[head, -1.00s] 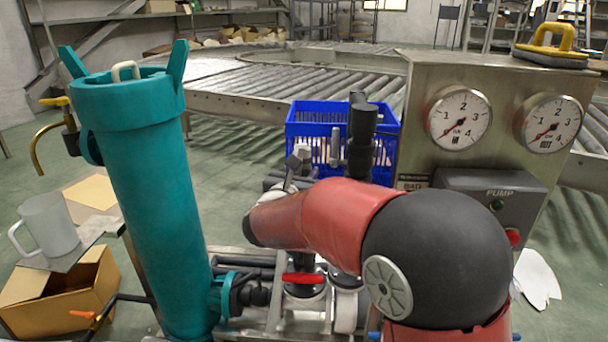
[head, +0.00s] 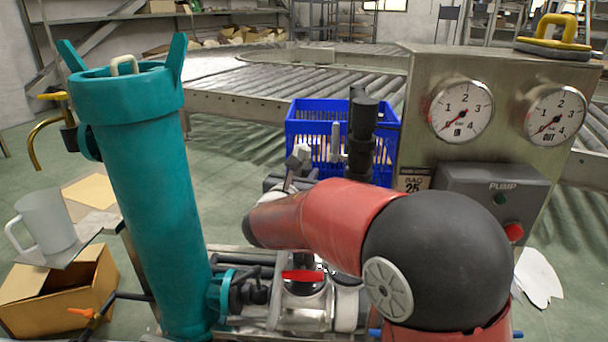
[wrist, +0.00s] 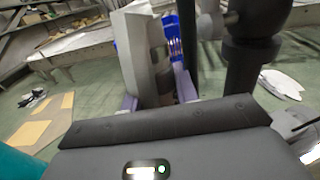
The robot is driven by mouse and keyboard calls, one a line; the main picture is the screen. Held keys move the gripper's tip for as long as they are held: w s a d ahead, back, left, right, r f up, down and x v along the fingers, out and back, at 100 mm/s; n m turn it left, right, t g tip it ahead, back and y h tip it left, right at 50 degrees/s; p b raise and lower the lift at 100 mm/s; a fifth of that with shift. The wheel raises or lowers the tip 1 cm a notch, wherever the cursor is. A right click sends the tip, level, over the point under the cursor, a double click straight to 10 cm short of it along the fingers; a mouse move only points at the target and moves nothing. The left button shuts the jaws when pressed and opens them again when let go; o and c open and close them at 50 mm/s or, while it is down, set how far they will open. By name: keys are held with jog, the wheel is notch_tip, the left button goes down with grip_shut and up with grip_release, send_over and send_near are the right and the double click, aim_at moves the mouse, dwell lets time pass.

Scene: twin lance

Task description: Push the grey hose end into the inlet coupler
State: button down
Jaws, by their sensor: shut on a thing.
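My gripper (wrist: 155,85) shows in the wrist view past its dark palm. A pale grey block-like part (wrist: 142,50) stands there with a darker grey rounded piece, seemingly the grey hose end (wrist: 161,58), against it. The jaws are shut on it, but the contact is partly hidden. In the head view my red arm hides most of the gripper. A black upright pipe (head: 361,125) stands behind the arm, and a thick black pipe (wrist: 245,50) is right of the jaws in the wrist view. I cannot tell which fitting is the inlet coupler.
A tall teal housing (head: 150,200) stands left, with a black fitting (head: 252,292) at its foot. A red-handled valve (head: 303,276) is low in the middle. A steel gauge panel (head: 425,80) stands right. A blue crate (head: 310,125) is behind. A mug (head: 45,222) is far left.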

jog(key=shift+f+b, duration=1.5)
jog(key=shift+f, duration=0.2)
jog(key=c, duration=1)
grip_release()
jog(key=shift+s, duration=0.1)
jog(key=v, duration=0.7)
jog(key=shift+s, duration=0.3)
jog(key=shift+a, duration=0.15)
